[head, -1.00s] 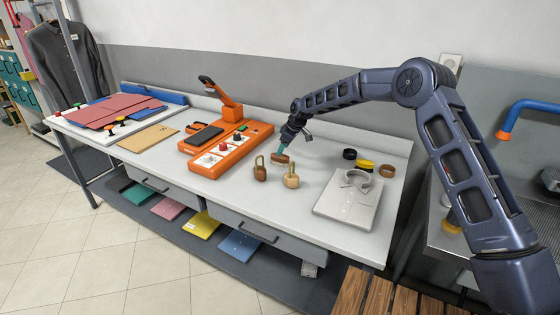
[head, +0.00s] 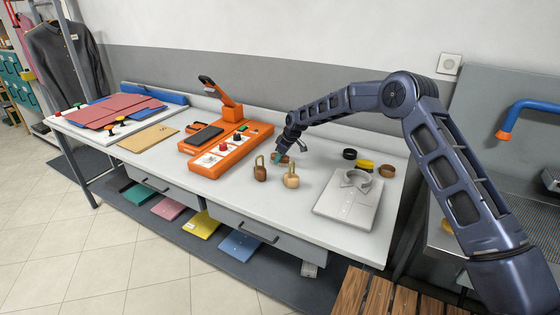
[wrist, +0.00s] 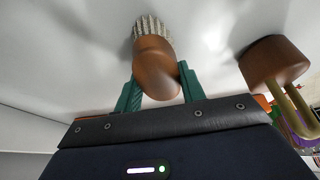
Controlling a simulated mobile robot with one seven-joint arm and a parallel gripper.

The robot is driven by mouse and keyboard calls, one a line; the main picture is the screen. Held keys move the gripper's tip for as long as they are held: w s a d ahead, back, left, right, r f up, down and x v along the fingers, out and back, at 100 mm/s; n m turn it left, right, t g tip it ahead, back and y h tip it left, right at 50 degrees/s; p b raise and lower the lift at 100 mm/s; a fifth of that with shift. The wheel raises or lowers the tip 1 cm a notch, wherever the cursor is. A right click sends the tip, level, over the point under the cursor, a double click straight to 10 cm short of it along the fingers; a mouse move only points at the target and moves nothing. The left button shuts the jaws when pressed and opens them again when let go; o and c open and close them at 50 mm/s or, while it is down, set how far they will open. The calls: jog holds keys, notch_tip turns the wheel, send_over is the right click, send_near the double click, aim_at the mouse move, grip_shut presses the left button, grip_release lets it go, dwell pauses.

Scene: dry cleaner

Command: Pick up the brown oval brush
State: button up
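The brown oval brush (head: 287,160) sits on the white worktable, just right of the orange device. In the wrist view the brush (wrist: 157,68) shows its smooth brown back and pale bristles at the far end. My gripper (head: 280,157) is down at the brush in the head view. In the wrist view its two green fingers (wrist: 160,88) stand on either side of the brush. They are apart, and I cannot tell if they touch it. Part of the brush is hidden behind the gripper in the head view.
A folded grey shirt (head: 345,205) lies nearer the front edge. The orange device (head: 225,150) stands left.

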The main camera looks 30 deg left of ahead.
jog(key=c, duration=0.3)
